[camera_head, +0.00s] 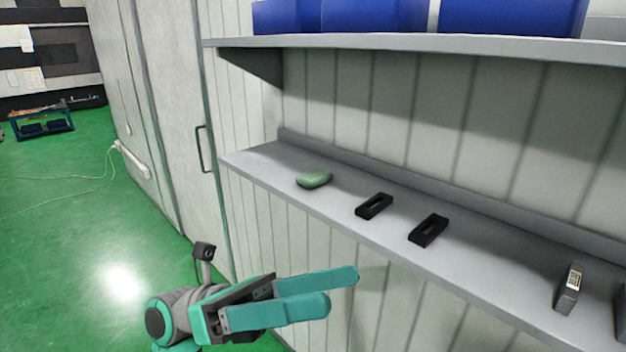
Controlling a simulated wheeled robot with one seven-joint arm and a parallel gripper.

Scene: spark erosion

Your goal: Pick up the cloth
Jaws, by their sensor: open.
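A small green folded cloth or pad (313,178) lies on the grey lower shelf (270,160), toward its left end. It is the only cloth-like thing I see. My gripper (341,291) is in front of the shelf and below its edge, with its teal fingers pointing right. The fingers are open and empty, and apart from the cloth, which lies above and behind them in the picture.
Two black slotted blocks (374,206) (428,231) lie to the right of the cloth. A grey labelled box (568,288) stands further right. An upper shelf (400,43) with blue bins (510,16) overhangs. Green floor (80,230) is clear at left.

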